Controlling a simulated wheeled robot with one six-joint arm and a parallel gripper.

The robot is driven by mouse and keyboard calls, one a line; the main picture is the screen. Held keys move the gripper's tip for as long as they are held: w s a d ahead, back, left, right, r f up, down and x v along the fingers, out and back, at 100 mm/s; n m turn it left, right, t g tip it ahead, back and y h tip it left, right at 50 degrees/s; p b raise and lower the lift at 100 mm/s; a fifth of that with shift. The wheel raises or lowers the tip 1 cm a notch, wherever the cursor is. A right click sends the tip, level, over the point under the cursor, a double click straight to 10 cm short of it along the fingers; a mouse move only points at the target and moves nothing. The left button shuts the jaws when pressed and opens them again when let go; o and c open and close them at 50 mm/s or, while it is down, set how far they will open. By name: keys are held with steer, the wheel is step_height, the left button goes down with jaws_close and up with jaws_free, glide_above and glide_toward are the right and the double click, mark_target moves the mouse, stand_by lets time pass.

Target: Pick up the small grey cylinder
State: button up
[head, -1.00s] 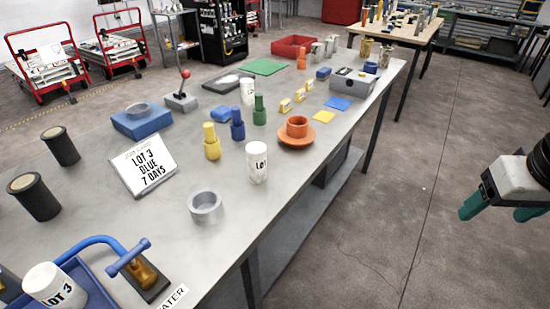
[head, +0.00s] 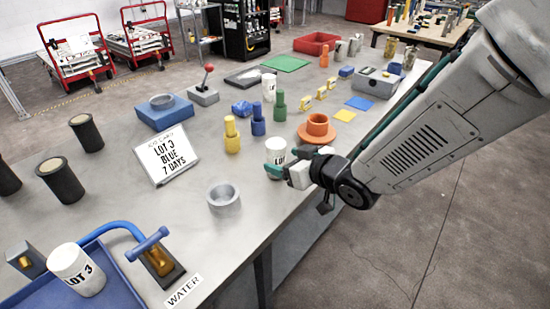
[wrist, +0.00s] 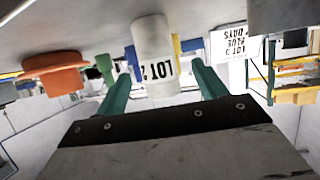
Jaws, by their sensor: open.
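A short grey hollow cylinder (head: 223,199) stands upright on the near part of the metal table. A similar grey ring (head: 162,101) sits on a blue block; I cannot tell for sure which one is the named cylinder. My gripper (head: 276,160) is open at a white cylinder marked LOT (head: 274,168), right of the grey cylinder. In the wrist view the picture is upside down, and the white cylinder (wrist: 152,50) shows between and beyond my green fingers (wrist: 160,78). A grey object (wrist: 283,17) at the upper right there is cut off, perhaps the hollow cylinder.
An orange cup on a saucer (head: 318,130) is close to my wrist. Yellow (head: 231,135), blue (head: 258,120) and green (head: 279,107) bottle-like pieces stand behind the white cylinder. A blue tray (head: 35,293) is front left.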

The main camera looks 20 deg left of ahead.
steer(key=x, duration=0.6)
steer(key=shift+w+a, duration=0.15)
steer(key=shift+w, duration=0.15)
steer(key=shift+c, duration=0.3)
steer(key=shift+r, duration=0.1)
steer(key=c, duration=1.3)
